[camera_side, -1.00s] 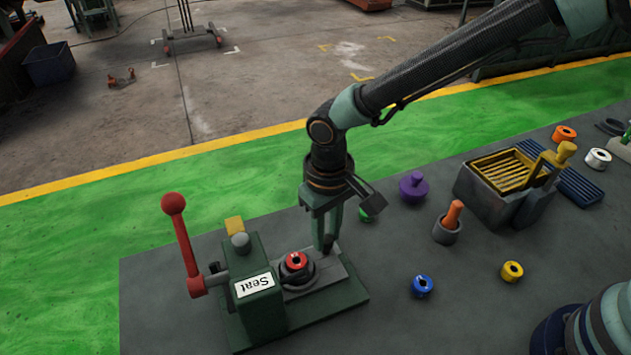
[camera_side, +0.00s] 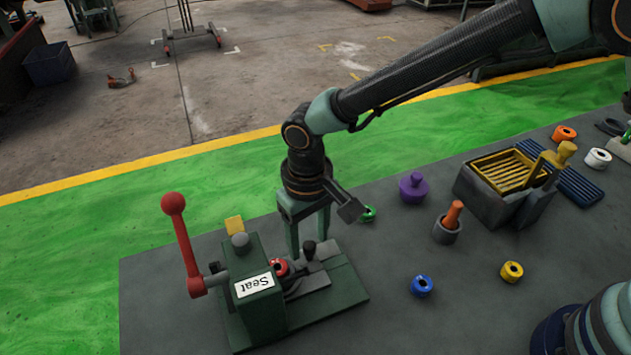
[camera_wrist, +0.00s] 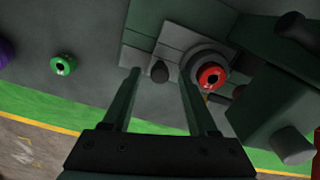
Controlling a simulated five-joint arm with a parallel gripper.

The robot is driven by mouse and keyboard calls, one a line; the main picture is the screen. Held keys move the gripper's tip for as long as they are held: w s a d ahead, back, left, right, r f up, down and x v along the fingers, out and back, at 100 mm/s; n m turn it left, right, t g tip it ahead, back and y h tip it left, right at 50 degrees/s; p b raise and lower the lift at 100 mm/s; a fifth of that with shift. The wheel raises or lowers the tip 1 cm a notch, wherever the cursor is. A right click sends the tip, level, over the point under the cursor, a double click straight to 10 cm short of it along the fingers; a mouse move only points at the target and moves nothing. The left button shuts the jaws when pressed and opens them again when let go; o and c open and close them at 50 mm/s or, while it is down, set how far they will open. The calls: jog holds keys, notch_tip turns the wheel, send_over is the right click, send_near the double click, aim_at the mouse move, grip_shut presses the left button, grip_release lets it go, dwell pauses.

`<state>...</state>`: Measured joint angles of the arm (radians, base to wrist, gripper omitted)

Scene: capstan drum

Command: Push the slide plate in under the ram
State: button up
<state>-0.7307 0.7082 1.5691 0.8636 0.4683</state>
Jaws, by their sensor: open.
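The grey slide plate (camera_side: 318,275) lies on the green press base, with a black knob (camera_side: 309,247) standing on it. A red ring (camera_side: 280,267) sits in a dark round seat on the plate, close against the press head (camera_side: 258,290) that houses the ram. The head partly hides the ring in the side view. In the wrist view the ring (camera_wrist: 210,76) shows whole, beside the head. My gripper (camera_side: 308,240) is open and low over the plate, and the wrist view shows the knob (camera_wrist: 159,71) between its fingers. Contact with the knob cannot be told.
A red-knobbed lever (camera_side: 180,235) rises at the press's left. A green ring (camera_side: 368,213), purple knobbed piece (camera_side: 413,188), blue ring (camera_side: 422,286), yellow ring (camera_side: 512,271) and grey cup (camera_side: 447,229) stand to the right. A grey bin (camera_side: 495,200) is farther right.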

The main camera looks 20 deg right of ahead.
notch_tip(320, 180, up, 12)
dwell(0.5)
notch_tip(320, 180, down, 12)
jog(key=m, duration=1.2)
jog(key=shift+f, duration=0.25)
grip_shut()
